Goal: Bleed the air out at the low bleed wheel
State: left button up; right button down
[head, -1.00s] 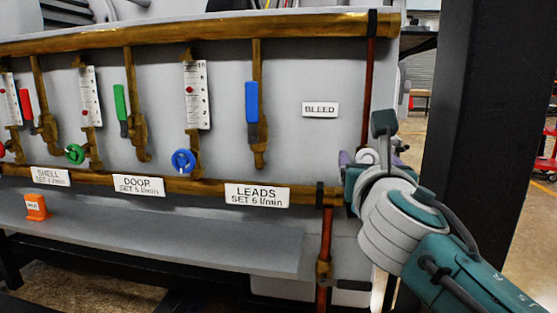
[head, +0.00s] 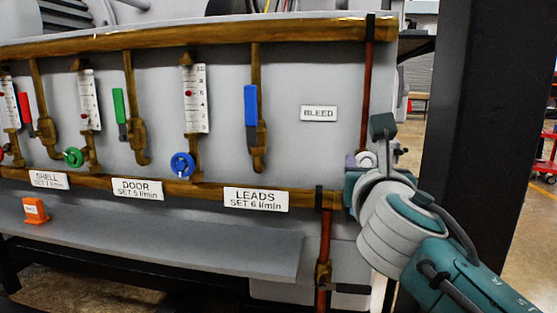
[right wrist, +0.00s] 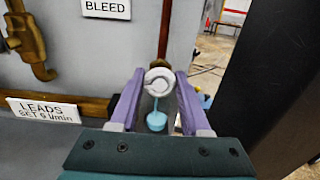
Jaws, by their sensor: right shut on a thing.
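The low bleed wheel (right wrist: 160,81) is a small pale round knob at the red-brown vertical pipe, below the BLEED label (head: 319,113). In the right wrist view it sits between the two purple fingers of my right gripper (right wrist: 160,76), which is shut on it. In the head view my right gripper (head: 364,160) is at the right end of the lower brass pipe, and my wrist hides most of the wheel. A thin light-blue streak (right wrist: 155,105) runs below the wheel to a light-blue rounded patch (right wrist: 157,121). My left gripper is not in view.
Flow meters and valve handles, including a blue handle (head: 251,104), line the panel to the left. A dark post (head: 475,130) stands close to the right of my right arm. An orange tag block (head: 35,211) sits on the grey shelf (head: 160,240).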

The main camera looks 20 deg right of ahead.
jog(key=shift+m, duration=0.4)
jog(key=m, duration=0.4)
jog(key=shift+b, duration=0.35)
jog(key=m+b, duration=0.1)
jog(key=m, duration=0.4)
jog(key=m+b, duration=0.1)
jog(key=m, duration=0.4)
jog(key=shift+f+m+b, duration=0.1)
jog(key=shift+m+b, duration=0.9)
jog(key=shift+m, duration=1.6)
jog(key=shift+c, duration=1.8)
grip_release()
